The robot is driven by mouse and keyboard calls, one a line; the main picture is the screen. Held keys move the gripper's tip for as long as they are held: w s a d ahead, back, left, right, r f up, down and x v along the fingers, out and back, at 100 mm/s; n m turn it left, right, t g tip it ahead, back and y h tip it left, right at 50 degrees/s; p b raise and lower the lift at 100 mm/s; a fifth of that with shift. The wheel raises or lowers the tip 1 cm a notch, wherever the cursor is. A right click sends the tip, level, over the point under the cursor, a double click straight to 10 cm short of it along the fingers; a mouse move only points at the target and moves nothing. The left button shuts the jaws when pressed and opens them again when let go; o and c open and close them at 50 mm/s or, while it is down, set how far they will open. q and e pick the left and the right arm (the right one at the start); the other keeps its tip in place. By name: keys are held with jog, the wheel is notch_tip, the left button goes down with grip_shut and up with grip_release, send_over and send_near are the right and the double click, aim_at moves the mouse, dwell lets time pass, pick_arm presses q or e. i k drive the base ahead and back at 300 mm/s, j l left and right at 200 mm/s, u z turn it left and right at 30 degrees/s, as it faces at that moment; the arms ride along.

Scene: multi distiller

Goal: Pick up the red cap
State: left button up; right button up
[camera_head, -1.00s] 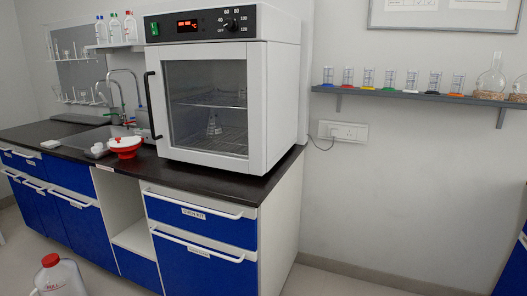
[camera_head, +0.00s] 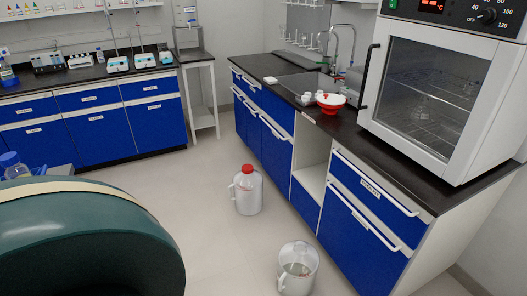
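A red cap (camera_head: 247,169) sits on top of a clear-white jug (camera_head: 248,195) with a side handle. The jug stands upright on the floor in front of the blue cabinets, near the middle of the head view. Neither of my grippers is in view.
An open-topped jug (camera_head: 298,268) stands on the floor nearer to me. A large dark green rounded object (camera_head: 90,250) fills the lower left. A counter with blue drawers (camera_head: 365,215) and an oven (camera_head: 440,85) is at right. A red-and-white dish (camera_head: 330,102) sits on it. Floor left of the jug is clear.

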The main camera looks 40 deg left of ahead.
aim_at(248, 169)
jog(key=u, duration=1.5)
